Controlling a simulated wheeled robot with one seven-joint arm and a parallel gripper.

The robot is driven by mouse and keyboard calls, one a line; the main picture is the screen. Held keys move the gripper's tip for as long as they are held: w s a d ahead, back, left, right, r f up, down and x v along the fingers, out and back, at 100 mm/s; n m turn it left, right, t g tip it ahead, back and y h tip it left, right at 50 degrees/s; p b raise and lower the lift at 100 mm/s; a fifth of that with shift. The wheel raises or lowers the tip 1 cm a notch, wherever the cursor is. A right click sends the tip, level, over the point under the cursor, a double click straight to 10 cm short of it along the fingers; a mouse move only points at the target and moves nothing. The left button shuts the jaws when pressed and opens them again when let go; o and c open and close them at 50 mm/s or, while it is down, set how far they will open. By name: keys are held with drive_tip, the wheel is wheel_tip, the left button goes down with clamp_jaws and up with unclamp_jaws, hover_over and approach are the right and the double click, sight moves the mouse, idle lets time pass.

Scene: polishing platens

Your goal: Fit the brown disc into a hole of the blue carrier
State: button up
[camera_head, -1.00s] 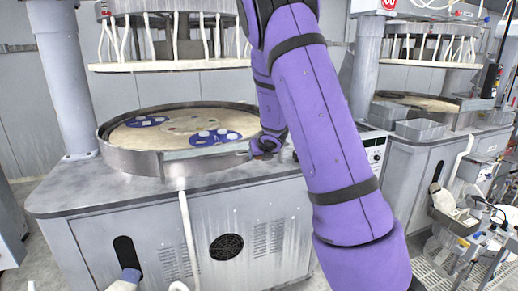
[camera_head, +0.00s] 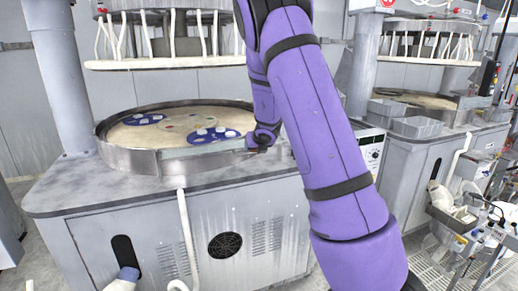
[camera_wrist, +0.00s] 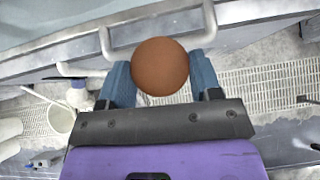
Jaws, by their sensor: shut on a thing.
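The brown disc (camera_wrist: 160,66) is held between the two blue fingers of my gripper (camera_wrist: 160,78) in the wrist view, which is shut on it. In the head view my gripper (camera_head: 258,143) is at the near right rim of the platen, and the disc cannot be made out there. One blue carrier (camera_head: 213,139) with pale spots lies on the platen at its near right, to the left of my gripper. A second blue carrier (camera_head: 146,117) lies further back on the left. Which of its holes are empty is too small to tell.
The tan platen (camera_head: 125,134) sits inside a raised metal rim (camera_head: 130,158) on a grey cabinet. Grey columns and an upper head with white hoses (camera_head: 165,62) stand above. A second machine with grey trays (camera_head: 417,127) is at the right. A white pipe (camera_head: 187,235) runs down the cabinet front.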

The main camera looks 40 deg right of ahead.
drive_tip(key=shift+w+d, duration=0.15)
drive_tip(key=shift+w, duration=2.7)
drive_tip(key=shift+w+d, duration=0.1)
drive_tip(key=shift+w, duration=2.75)
drive_tip(key=shift+w+f, duration=0.15)
drive_tip(key=shift+f, duration=0.15)
drive_tip(key=shift+w+a+f, duration=0.1)
drive_tip(key=shift+w+f, duration=0.05)
drive_tip(key=shift+w, duration=0.7)
drive_tip(key=shift+w+r, duration=0.45)
drive_tip(key=shift+r, duration=0.05)
drive_tip(key=shift+w+f, duration=0.1)
drive_tip(key=shift+w, duration=0.7)
drive_tip(key=shift+w+d, duration=0.15)
drive_tip(key=shift+w, duration=3.4)
drive_tip(key=shift+w+d, duration=0.1)
drive_tip(key=shift+w, duration=3.4)
drive_tip(key=shift+w+f, duration=1.4)
drive_tip(key=shift+f, duration=0.25)
drive_tip(key=shift+w+f, duration=0.1)
drive_tip(key=shift+f, duration=1.5)
drive_tip(key=shift+f, duration=0.25)
